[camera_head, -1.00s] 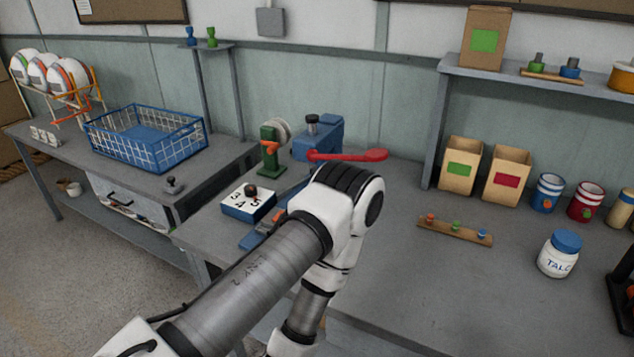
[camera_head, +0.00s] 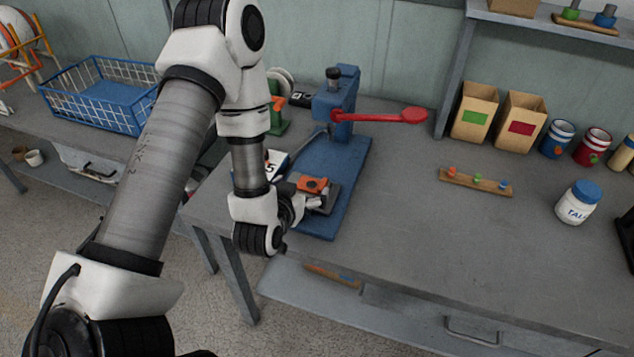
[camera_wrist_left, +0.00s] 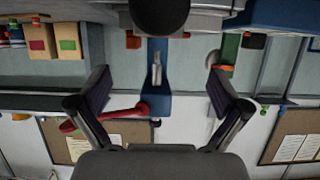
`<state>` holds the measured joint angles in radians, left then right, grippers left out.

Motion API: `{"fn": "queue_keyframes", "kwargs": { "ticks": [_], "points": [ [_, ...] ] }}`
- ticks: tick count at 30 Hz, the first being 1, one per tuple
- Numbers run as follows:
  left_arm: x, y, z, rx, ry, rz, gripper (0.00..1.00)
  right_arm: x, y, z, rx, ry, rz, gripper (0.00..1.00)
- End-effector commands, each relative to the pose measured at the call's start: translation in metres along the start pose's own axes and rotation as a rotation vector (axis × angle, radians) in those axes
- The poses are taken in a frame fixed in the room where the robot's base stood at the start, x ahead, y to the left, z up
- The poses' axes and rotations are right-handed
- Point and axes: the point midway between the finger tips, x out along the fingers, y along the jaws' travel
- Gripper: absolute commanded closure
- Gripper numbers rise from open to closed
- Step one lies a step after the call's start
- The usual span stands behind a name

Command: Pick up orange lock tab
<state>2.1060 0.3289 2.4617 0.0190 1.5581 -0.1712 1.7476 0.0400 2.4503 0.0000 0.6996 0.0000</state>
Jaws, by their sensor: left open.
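A small orange tab (camera_head: 312,185) lies on a grey metal block (camera_head: 332,196) on the base of the blue press (camera_head: 348,165). My left gripper (camera_head: 300,203) is low beside this block, partly hidden by its own wrist; I cannot tell whether it touches the block. In the left wrist view the gripper (camera_wrist_left: 157,95) is open, with nothing between its pads. That view looks upside down past the press (camera_wrist_left: 157,70) and its red lever (camera_wrist_left: 115,111). A second orange part (camera_head: 278,102) sits on the green device behind my arm. My right gripper is not in view.
A blue wire basket (camera_head: 98,95) stands at the left. A wooden peg strip (camera_head: 475,182) and a talc jar (camera_head: 577,203) stand at the right. Two cartons (camera_head: 474,112) and several cans line the back. The bench's front right is clear.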

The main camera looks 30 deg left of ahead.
Motion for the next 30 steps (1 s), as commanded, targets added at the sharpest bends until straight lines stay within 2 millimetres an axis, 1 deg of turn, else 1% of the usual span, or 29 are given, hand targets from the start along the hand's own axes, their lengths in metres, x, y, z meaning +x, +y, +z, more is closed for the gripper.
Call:
{"fn": "queue_keyframes", "kwargs": {
  "ticks": [4, 6, 8, 10, 15, 16, 17, 18, 20, 21, 24, 30],
  "points": [
    [0.023, 0.003, 0.000, 0.003, 0.000, 0.001, 0.00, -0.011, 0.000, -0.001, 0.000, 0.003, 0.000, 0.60],
    [0.036, 0.003, 0.001, 0.002, 0.001, 0.001, 0.00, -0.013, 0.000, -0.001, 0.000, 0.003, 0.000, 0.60],
    [0.044, 0.003, 0.002, 0.002, 0.000, 0.001, 0.00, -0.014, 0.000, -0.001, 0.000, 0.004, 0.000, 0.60],
    [0.049, 0.003, 0.003, 0.002, -0.001, 0.001, 0.00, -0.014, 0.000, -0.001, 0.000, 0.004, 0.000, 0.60],
    [0.050, 0.003, 0.004, 0.001, -0.002, 0.002, 0.00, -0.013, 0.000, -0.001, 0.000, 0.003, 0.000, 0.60],
    [0.050, 0.003, 0.004, 0.001, -0.002, 0.002, 0.04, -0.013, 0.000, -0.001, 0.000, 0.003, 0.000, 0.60],
    [0.050, 0.003, 0.004, 0.001, -0.002, 0.002, 0.14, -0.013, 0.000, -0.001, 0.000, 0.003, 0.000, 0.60],
    [0.050, 0.003, 0.004, 0.001, -0.003, 0.002, 0.27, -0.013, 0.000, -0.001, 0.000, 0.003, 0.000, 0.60],
    [0.050, 0.003, 0.004, 0.001, -0.003, 0.002, 0.44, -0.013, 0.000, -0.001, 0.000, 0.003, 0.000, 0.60],
    [0.050, 0.003, 0.004, 0.001, -0.003, 0.002, 0.47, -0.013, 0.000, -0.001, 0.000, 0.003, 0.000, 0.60],
    [0.050, 0.003, 0.004, 0.001, -0.004, 0.002, 0.48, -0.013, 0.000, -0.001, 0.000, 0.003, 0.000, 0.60],
    [0.050, 0.003, 0.005, 0.001, -0.006, 0.001, 0.57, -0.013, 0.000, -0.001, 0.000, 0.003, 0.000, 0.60]
  ]
}}
